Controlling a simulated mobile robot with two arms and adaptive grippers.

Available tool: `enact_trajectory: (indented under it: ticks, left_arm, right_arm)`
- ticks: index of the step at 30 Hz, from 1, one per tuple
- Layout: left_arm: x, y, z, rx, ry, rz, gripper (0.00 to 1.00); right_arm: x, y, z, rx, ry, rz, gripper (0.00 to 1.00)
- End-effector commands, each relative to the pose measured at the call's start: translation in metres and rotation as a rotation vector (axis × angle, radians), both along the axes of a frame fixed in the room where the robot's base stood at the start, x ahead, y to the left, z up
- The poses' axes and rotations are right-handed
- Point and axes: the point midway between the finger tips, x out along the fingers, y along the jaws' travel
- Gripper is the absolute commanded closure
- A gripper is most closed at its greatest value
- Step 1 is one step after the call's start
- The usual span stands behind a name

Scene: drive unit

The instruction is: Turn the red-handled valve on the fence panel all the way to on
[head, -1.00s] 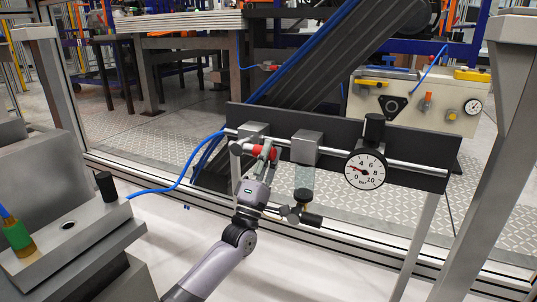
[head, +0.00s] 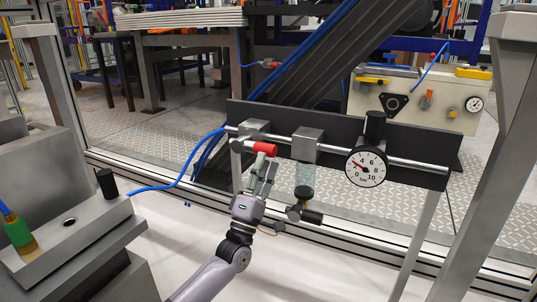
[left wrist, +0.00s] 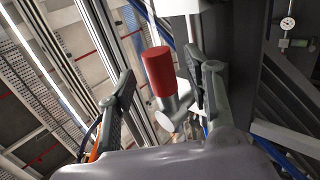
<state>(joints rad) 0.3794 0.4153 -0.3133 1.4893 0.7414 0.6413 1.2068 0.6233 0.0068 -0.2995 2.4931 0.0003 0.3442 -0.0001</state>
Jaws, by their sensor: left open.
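The red valve handle (head: 264,148) sits on the pipe along the dark fence panel (head: 400,145), pointing to the right in the head view. My left gripper (head: 261,170) is just below it, open and empty, with its fingers pointing up toward the handle. In the left wrist view the red handle (left wrist: 159,70) and its silver stem appear between the two spread fingers (left wrist: 165,85). I see no clear contact; the exact gap is hard to tell. My right gripper is not in view.
A blue hose (head: 178,180) runs in from the left. A grey machine block (head: 60,235) stands at the lower left.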

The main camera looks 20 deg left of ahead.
Motion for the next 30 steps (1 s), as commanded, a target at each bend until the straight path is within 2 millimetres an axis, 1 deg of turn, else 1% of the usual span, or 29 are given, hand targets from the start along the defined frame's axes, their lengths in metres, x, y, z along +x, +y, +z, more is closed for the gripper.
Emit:
enact_trajectory:
  ticks: [1,6,12,17,30]
  left_arm:
    - [-0.009,0.000,-0.010,0.001,0.004,-0.001,0.53]
    - [-0.033,0.001,-0.034,0.002,0.003,0.000,0.53]
    - [-0.050,0.002,-0.051,0.001,0.002,0.000,0.53]
    - [-0.055,0.002,-0.054,0.001,-0.001,-0.001,0.53]
    - [-0.055,0.002,-0.054,0.001,-0.001,0.000,0.53]
  right_arm:
    - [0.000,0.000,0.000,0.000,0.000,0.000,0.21]
    - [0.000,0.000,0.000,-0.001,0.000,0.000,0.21]
    - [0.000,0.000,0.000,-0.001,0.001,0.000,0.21]
    - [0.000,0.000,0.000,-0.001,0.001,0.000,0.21]
    - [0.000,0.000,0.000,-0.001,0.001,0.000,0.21]
